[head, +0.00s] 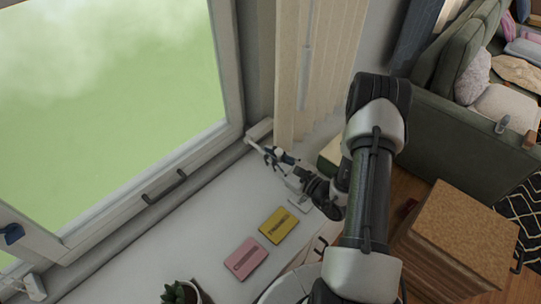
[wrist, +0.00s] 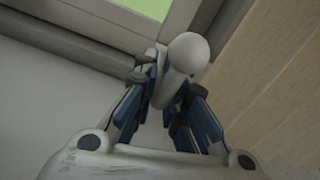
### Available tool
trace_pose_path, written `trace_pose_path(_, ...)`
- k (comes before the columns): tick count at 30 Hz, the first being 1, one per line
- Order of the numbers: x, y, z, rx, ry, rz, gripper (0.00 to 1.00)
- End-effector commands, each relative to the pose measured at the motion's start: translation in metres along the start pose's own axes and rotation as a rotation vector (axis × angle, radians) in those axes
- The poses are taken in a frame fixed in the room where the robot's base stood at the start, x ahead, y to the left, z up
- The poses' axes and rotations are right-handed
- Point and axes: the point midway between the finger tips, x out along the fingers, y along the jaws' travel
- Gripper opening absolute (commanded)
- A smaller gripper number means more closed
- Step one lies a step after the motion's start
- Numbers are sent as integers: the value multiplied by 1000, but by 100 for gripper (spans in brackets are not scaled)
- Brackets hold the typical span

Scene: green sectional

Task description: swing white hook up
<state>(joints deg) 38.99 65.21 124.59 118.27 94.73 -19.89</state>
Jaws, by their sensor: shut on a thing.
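The white hook (wrist: 188,53) shows in the wrist view as a smooth white piece with a rounded end, beside the window frame's lower corner. In the head view it is a thin white piece (head: 253,144) at the window frame's right lower corner. My gripper (head: 271,155) reaches it from the lower right. In the wrist view the blue-padded fingers of my gripper (wrist: 166,98) are closed on its lower part. The fingers hide that part and where it joins the frame.
The window (head: 100,80) has a dark handle (head: 164,187) on its lower frame. A yellow card (head: 279,225), a pink card (head: 246,259) and a potted plant (head: 180,293) are on the white sill (head: 190,222).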

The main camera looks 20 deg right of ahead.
Motion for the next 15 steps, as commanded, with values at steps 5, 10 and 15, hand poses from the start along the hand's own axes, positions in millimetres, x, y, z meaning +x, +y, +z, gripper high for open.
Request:
trace_pose_path(5, 0, 2, -1, 2, 2, 4, 0)
trace_pose_path(10, 0, 2, 0, 2, 6, 5, 0)
trace_pose_path(15, 0, 1, 7, 2, 41, 12, 0)
